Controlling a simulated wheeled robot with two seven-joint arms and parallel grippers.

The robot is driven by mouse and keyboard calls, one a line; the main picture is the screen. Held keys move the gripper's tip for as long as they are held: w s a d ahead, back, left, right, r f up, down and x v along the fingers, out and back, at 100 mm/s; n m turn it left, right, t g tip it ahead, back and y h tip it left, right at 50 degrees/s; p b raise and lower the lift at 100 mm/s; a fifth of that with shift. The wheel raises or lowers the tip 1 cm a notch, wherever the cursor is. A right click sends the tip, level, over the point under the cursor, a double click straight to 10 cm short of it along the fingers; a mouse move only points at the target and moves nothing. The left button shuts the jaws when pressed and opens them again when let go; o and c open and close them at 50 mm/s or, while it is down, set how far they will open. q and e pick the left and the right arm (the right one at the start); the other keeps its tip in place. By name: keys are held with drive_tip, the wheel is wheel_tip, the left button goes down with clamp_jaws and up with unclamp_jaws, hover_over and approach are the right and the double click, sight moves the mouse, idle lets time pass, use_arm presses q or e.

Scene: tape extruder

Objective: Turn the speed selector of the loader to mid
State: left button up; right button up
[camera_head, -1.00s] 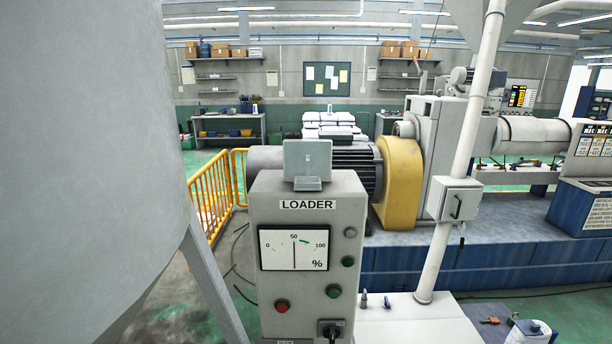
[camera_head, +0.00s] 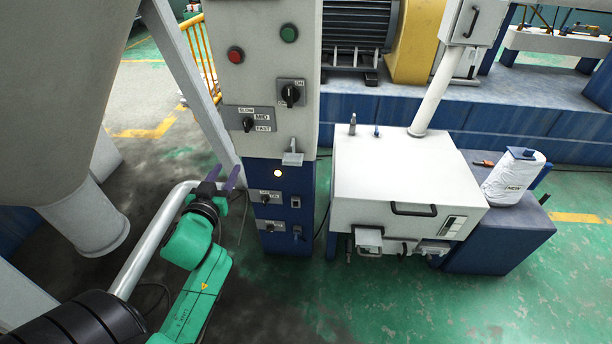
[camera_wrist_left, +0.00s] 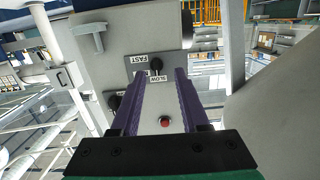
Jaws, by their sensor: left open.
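The loader's speed selector (camera_head: 248,123) is a small black knob on a grey plate marked SLOW, MID and FAST, on the front of the grey loader cabinet (camera_head: 270,62). I cannot tell for certain which mark it points at. My left gripper (camera_head: 224,178) has purple fingers and is below and left of the selector. In the left wrist view, the open fingers (camera_wrist_left: 157,92) point toward the panel, and the selector knob (camera_wrist_left: 156,64) shows beyond and between their tips, apart from them. The picture there is upside down. My right gripper is not in view.
A black ON switch (camera_head: 290,95) sits right of the selector, with red (camera_head: 236,55) and green (camera_head: 289,34) buttons above. A small bracket (camera_head: 292,155) juts out below. A slanted grey leg (camera_head: 185,75) and a large hopper are at the left.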

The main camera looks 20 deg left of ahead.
sight(246, 127)
use_arm(q)
wheel_tip(246, 127, up, 4)
drive_tip(key=d+t, duration=0.1)
drive_tip(key=d, duration=0.1)
drive_tip(key=x, duration=1.4)
drive_tip(key=shift+w+a+f, duration=0.15)
drive_tip(key=shift+a+f, duration=0.2)
drive_tip(key=shift+a, duration=0.1)
clamp_jaws()
